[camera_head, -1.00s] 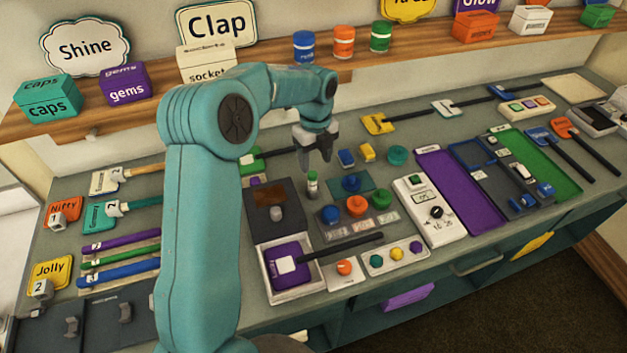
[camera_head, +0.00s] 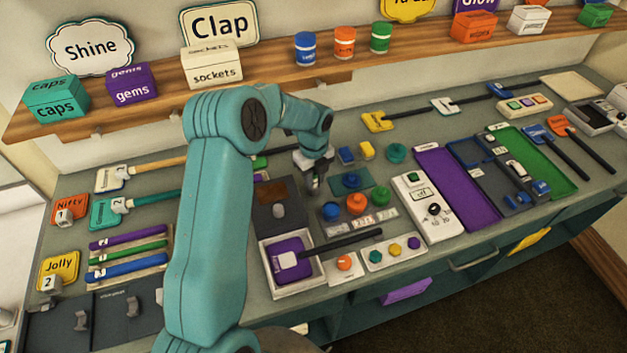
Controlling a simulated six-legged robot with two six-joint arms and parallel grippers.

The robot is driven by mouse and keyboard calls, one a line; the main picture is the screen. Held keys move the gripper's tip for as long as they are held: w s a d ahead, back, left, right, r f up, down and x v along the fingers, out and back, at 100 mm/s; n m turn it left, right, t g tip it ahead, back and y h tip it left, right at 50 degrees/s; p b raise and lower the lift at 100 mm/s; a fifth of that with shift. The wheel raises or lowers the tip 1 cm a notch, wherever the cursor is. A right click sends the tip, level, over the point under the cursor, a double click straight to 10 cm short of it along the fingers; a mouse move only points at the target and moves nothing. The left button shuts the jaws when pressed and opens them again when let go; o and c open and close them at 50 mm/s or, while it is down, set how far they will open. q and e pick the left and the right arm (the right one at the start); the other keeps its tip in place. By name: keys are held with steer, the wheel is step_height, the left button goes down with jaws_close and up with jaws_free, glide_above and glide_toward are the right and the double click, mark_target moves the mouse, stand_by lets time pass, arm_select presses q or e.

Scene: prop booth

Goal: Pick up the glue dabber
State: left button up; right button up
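The small upright bottle that looks like the glue dabber (camera_head: 316,181) stands on the bench beside the dark panel, in the middle of the camera_head view. Only a small pale part of it shows, as my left gripper hides the rest. My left gripper (camera_head: 313,183) points down with its fingers low around or right beside the dabber. I cannot tell whether the fingers are closed on it. My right gripper is not in view.
Close by are blue, orange and green round knobs (camera_head: 355,203), a dark panel with a brown window (camera_head: 272,190), and a white tray (camera_head: 296,288) with a purple sign. A wooden shelf (camera_head: 150,116) with labelled boxes runs behind.

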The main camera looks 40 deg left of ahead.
arm_select(q)
steer(key=shift+a, duration=0.1)
jaws_close()
steer(key=shift+w, duration=0.1)
steer(key=shift+r, duration=0.1)
steer(key=shift+r, duration=0.35)
step_height(320, 180, up, 19)
steer(key=b, duration=0.2)
